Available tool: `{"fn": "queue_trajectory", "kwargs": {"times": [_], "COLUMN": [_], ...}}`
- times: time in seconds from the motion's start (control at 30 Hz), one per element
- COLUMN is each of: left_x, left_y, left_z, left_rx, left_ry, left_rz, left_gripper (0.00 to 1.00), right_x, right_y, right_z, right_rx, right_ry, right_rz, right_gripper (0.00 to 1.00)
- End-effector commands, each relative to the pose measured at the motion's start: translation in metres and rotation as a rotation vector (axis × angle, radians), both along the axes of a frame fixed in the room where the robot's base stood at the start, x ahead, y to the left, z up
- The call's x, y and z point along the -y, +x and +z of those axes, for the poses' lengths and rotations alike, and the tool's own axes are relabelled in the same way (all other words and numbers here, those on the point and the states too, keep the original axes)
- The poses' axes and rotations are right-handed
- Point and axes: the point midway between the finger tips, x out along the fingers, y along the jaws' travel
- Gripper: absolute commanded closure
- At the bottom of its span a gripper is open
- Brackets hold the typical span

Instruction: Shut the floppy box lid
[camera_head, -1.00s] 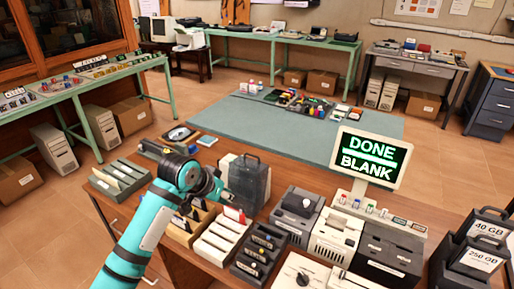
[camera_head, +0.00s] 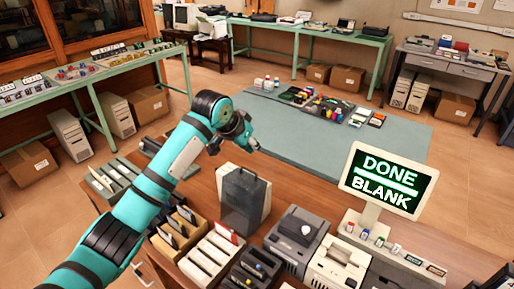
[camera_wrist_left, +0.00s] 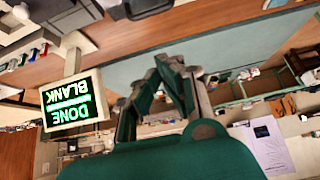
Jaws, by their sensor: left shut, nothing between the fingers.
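The floppy box (camera_head: 243,203) stands on the wooden bench in the head view, with a smoky dark front, a pale side and a handle on top. I cannot tell for sure how its lid sits. My left gripper (camera_head: 251,143) is above and just behind the box's top, apart from it in the picture. In the left wrist view my left gripper (camera_wrist_left: 172,66) is shut, with nothing between its fingers. My right gripper is in neither view.
A DONE/BLANK screen (camera_head: 389,180) stands right of the box. Card trays (camera_head: 212,252) and grey drives (camera_head: 297,236) crowd the bench in front. A blue-grey mat (camera_head: 300,130) lies behind, its nearer part clear.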

Motion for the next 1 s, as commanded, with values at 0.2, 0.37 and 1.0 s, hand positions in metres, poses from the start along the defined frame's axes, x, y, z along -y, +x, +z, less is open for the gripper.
{"fn": "queue_trajectory", "kwargs": {"times": [0.2,0.37,1.0], "left_x": [0.015,0.024,0.009], "left_y": [0.019,0.031,0.013], "left_z": [-0.032,-0.052,-0.066], "left_rx": [-0.005,-0.003,0.001], "left_ry": [0.003,0.002,0.003], "left_rz": [0.001,0.000,0.000], "left_gripper": [1.00,1.00,1.00], "right_x": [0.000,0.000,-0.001], "right_y": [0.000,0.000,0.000], "right_z": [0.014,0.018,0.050], "right_rx": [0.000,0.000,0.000], "right_ry": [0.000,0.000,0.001], "right_rz": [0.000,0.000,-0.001], "right_gripper": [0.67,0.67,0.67]}}
